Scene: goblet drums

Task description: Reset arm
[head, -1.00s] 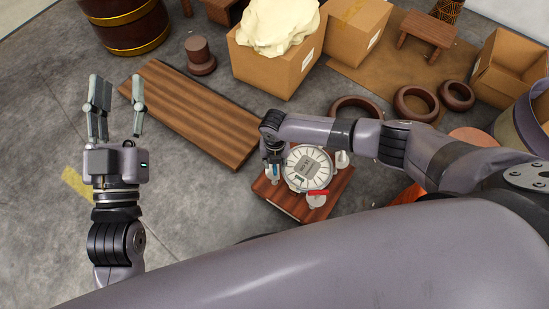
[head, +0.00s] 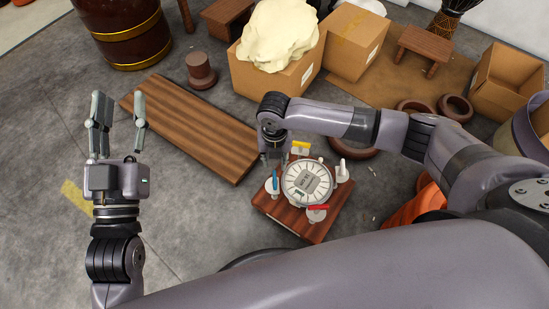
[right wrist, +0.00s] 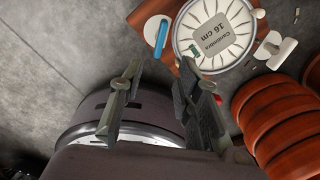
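My left gripper (head: 118,128) points up at the left of the head view, its fingers apart and nothing between them, above bare floor. My right arm reaches in from the right. In the head view its gripper (head: 275,158) points down beside the wooden stand (head: 318,228), its fingertips partly hidden. In the right wrist view the right gripper (right wrist: 160,95) has its fingers spread with nothing between them. A round white dial disc (head: 307,182) lies on the stand and also shows in the right wrist view (right wrist: 230,65), with "16 cm" readable there.
Small white holders with blue (head: 274,180), red (head: 317,212) and yellow (head: 301,147) parts surround the disc. A brown plank (head: 190,125) lies on the floor. A cardboard box (head: 277,82) carries a cream hide (head: 279,35). Orange-brown ribbed drums (right wrist: 275,120) stand close to the right gripper. Floor at left is open.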

